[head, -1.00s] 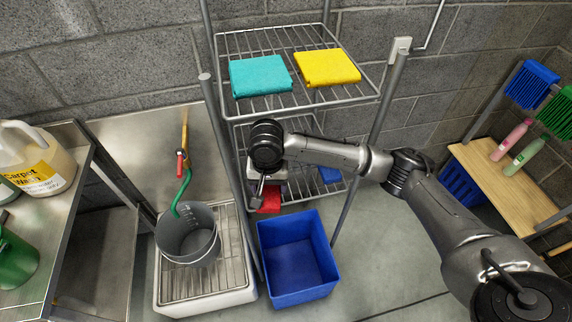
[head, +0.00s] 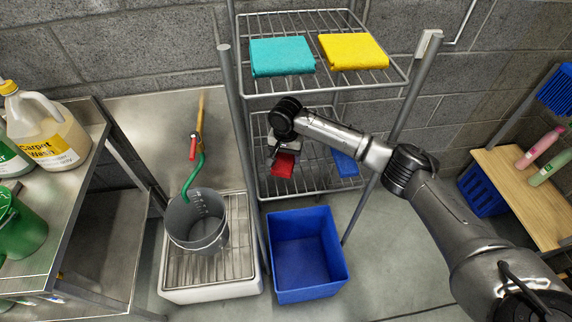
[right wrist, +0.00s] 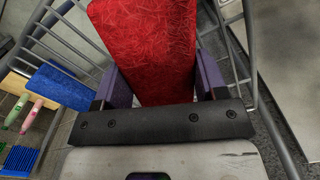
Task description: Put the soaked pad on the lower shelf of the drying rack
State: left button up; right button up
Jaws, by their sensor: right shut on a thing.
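A red pad (head: 284,165) is held in my right gripper (head: 277,154) at the front of the lower wire shelf (head: 300,188) of the drying rack. In the right wrist view the red pad (right wrist: 148,45) lies between the two purple fingers, which are shut on it. I cannot tell whether the pad touches the shelf wires. A blue pad (head: 345,164) lies on the lower shelf, to the right of the red one. My left gripper is not in view.
A teal pad (head: 282,57) and a yellow pad (head: 353,51) lie on the upper shelf (head: 300,84). A blue bin (head: 327,279) stands on the floor before the rack. A grey bucket (head: 197,222) stands left of it. The rack's front posts (head: 232,100) flank the shelves.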

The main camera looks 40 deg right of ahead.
aim_at(286, 163)
jog(key=shift+f+b, duration=0.75)
jog(key=shift+f, duration=1.35)
jog(key=shift+r, duration=0.1)
jog(key=o, duration=0.9)
jog(key=shift+o, duration=0.2)
notch_tip(286, 163, up, 10)
jog(key=p, duration=0.3)
jog(key=shift+w+r, duration=0.1)
jog(key=shift+r, duration=0.9)
